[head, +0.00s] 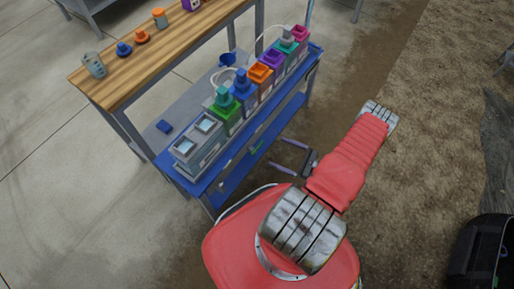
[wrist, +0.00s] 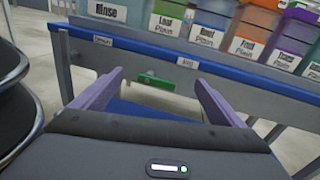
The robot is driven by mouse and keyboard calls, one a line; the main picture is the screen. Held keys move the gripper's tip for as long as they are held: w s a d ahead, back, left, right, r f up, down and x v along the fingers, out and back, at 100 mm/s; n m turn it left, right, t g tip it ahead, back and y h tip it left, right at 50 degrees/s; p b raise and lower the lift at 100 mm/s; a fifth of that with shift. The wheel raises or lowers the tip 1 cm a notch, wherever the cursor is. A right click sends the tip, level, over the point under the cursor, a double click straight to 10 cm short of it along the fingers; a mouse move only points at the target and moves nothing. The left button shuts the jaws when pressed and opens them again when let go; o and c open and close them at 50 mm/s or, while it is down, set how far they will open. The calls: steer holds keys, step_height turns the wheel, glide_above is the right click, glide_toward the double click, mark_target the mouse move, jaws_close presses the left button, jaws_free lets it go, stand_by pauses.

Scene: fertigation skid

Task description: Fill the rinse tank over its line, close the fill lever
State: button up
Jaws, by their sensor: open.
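The rinse tank is the grey box (head: 196,150) with two open tops at the near left end of the blue skid. Its "Rinse" label (wrist: 106,12) shows at the top left of the wrist view. Its level and line cannot be made out. A green lever-like piece (wrist: 155,83) sits below the blue rail, between my fingertips in the picture; I cannot tell whether it is the fill lever or how it is set. My gripper (head: 277,154) is open and empty in front of the skid's front side, apart from the green piece.
Several coloured tanks (head: 261,74) stand in a row beyond the rinse tank. The blue rail (wrist: 150,47) carries small labels. A wooden bench (head: 150,50) with bottles stands behind. Dark round shapes (wrist: 12,100) are close at left in the wrist view. Open ground lies right.

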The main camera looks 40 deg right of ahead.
mark_target(258, 147)
steer(key=f+m, duration=0.1)
steer(key=s+f+m+t+h, duration=0.1)
steer(key=f, duration=0.1)
steer(key=s+a+f+h, duration=0.1)
steer(key=shift+s+f+m, duration=0.15)
steer(key=shift+f+m, duration=0.05)
steer(key=shift+m, duration=0.2)
steer(key=shift+x, duration=6.9)
steer(key=shift+d+r, duration=0.1)
steer(key=shift+r, duration=0.05)
steer(key=shift+c, duration=0.4)
steer(key=c, duration=1.3)
steer(key=shift+a, duration=0.25)
steer(key=shift+c, duration=0.7)
steer(key=shift+d, duration=0.2)
steer(key=shift+d, duration=0.1)
